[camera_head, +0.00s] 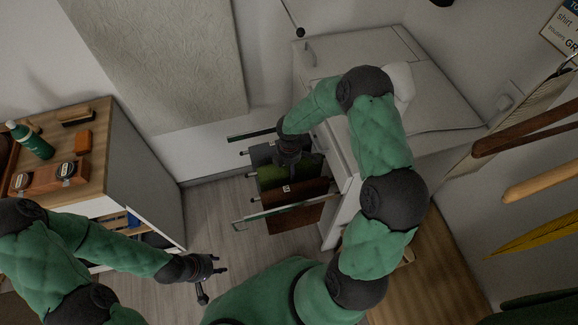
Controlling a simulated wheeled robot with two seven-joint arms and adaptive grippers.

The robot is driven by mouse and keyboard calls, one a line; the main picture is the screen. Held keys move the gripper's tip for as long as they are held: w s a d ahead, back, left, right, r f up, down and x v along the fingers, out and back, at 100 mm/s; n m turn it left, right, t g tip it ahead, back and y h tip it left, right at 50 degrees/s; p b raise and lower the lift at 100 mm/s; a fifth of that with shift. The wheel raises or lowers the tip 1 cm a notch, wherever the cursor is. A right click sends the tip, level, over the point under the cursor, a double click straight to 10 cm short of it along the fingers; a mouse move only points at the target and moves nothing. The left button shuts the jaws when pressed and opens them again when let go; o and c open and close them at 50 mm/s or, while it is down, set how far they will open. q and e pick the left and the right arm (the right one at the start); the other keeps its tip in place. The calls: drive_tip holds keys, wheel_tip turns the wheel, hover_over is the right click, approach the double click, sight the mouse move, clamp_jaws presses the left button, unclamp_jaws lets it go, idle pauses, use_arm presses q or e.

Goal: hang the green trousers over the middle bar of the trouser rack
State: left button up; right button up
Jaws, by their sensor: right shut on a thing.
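The trouser rack (245,224) stands low in the middle of the view, with several bars running across it. The green trousers (270,174) show as a green fold among the bars, between dark grey cloth and brown cloth. My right gripper (288,172) is over the rack, shut on the green trousers. Its fingertips are dark and partly lost against the cloth, so whether the trousers rest on the middle bar cannot be told. My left gripper (214,280) is open and empty over the floor, left of and nearer than the rack.
Brown trousers (302,193) and dark grey cloth (260,154) hang on neighbouring bars. A white cabinet (342,165) stands just right of the rack. A wooden-topped cabinet (97,160) with a green bottle (32,142) stands at left. Wooden hangers (535,128) hang at right.

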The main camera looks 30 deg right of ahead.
drive_tip(key=o, duration=1.8)
drive_tip(key=shift+c, duration=0.2)
drive_tip(key=w+a+b, duration=0.2)
drive_tip(key=w+a, duration=0.1)
drive_tip(key=a, duration=1.1)
drive_tip(key=w+a+r+b, duration=0.1)
drive_tip(key=w+a+b, duration=0.2)
drive_tip(key=a, duration=1.2)
drive_tip(key=shift+w+a, duration=0.3)
drive_tip(key=shift+w, duration=0.25)
